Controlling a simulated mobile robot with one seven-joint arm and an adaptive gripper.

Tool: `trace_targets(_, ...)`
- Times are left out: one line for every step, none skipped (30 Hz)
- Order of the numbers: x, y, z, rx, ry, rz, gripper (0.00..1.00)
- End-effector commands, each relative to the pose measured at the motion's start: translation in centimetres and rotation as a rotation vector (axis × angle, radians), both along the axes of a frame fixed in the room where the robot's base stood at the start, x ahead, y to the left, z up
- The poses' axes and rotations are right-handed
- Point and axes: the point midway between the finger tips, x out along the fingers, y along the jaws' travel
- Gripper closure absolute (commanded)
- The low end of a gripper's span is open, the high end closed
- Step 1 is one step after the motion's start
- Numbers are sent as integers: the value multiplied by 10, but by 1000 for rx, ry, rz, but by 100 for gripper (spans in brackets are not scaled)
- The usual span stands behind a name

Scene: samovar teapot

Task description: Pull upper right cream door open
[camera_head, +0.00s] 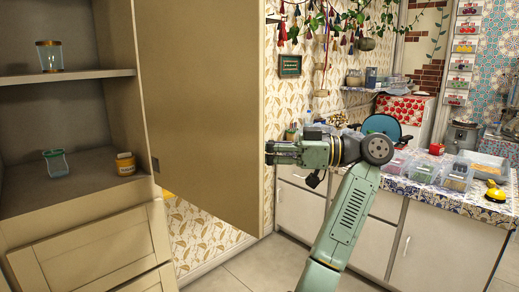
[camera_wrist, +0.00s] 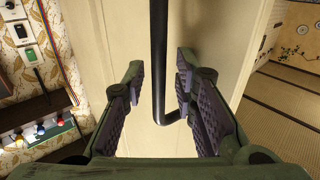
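The cream door (camera_head: 198,95) stands swung wide open from the cabinet, its inner face toward the head camera. Its outer face (camera_wrist: 225,40) fills the middle of the wrist view. A black bar handle (camera_wrist: 158,60) runs along that face and bends in at its lower end. My gripper (camera_head: 269,153) is at the door's right edge in the head view, its fingertips partly hidden behind the door. In the wrist view my gripper (camera_wrist: 160,88) is open, with the handle between its two fingers and gaps showing on both sides.
The open cabinet shelf (camera_head: 75,75) holds a glass jar (camera_head: 50,57), a teal cup (camera_head: 56,163) and a small yellow-red jar (camera_head: 125,164). Drawers (camera_head: 90,250) lie below. A counter (camera_head: 415,190) with clear bins stands right of my arm. Floor shows between cabinet and counter.

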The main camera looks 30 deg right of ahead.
Motion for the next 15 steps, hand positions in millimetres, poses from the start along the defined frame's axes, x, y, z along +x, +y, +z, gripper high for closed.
trace_targets(0,0,0,0,0,0,70)
trace_targets(0,0,0,0,0,0,70)
trace_targets(0,0,0,0,0,0,70)
trace_targets(0,0,0,0,0,0,70)
trace_targets(0,0,0,0,0,0,70)
trace_targets(0,0,0,0,0,0,70)
trace_targets(0,0,0,0,0,0,70)
trace_targets(0,0,0,0,0,0,70)
trace_targets(0,-1,0,0,0,0,70)
trace_targets(-1,-1,0,0,0,0,70)
trace_targets(-2,-3,0,0,0,-1,70)
trace_targets(-4,-6,0,0,0,-1,70)
trace_targets(-6,-9,0,0,0,-2,70)
trace_targets(-8,-12,0,1,1,-3,70)
trace_targets(-13,-18,0,1,2,-4,70)
